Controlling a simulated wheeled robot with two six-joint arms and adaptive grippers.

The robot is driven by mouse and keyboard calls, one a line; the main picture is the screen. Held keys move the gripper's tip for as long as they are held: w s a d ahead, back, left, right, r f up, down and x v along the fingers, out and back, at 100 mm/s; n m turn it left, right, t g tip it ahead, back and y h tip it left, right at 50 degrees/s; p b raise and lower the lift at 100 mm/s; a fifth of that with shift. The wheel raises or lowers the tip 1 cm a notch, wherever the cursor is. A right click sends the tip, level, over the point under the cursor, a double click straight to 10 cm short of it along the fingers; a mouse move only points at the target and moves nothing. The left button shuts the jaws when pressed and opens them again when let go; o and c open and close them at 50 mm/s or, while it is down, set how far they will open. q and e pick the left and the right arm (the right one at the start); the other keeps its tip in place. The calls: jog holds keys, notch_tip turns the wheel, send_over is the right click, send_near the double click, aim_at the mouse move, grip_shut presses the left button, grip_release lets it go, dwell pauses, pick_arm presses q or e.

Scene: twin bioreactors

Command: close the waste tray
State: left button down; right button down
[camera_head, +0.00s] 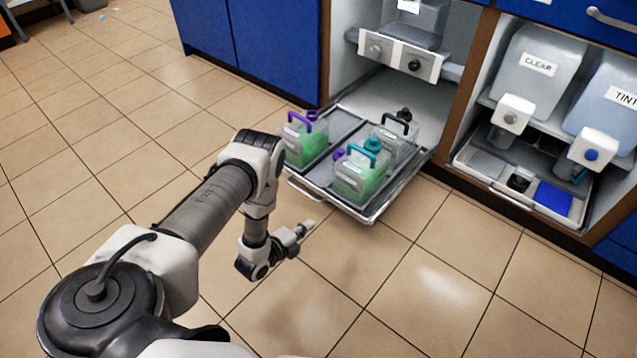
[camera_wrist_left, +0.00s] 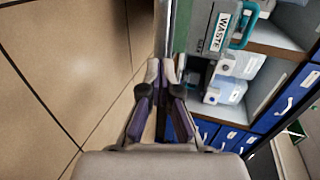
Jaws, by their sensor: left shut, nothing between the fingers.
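The waste tray (camera_head: 350,210) is pulled out of the left open cabinet bay, low over the tiled floor. Jugs stand in it: one with a purple handle (camera_head: 303,140) and green liquid, one with a teal handle (camera_head: 360,175) and green liquid, and a clear one with a black handle (camera_head: 397,135). My left gripper (camera_head: 308,228) is shut and empty, in front of the tray's front edge. In the left wrist view its fingertips (camera_wrist_left: 167,72) appear close to the tray's edge; I cannot tell whether they touch. A jug labelled WASTE (camera_wrist_left: 220,35) shows there. My right gripper is not in view.
The right bay holds a CLEAR container (camera_head: 538,70), a TINT container (camera_head: 612,95) and a lower tray (camera_head: 520,203). A blue cabinet front (camera_head: 270,45) stands left of the waste bay. The floor (camera_head: 420,290) in front is clear.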

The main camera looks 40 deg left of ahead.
aim_at(338, 203)
pick_arm(q)
jog(key=b+x, duration=0.6)
jog(key=x, duration=0.5)
jog(key=shift+w+r+b, duration=0.1)
jog(key=shift+w+b, duration=0.25)
jog(key=shift+b, duration=0.05)
jog(key=shift+w+r, duration=0.2)
jog(key=shift+w, duration=0.2)
jog(key=shift+w, duration=0.1)
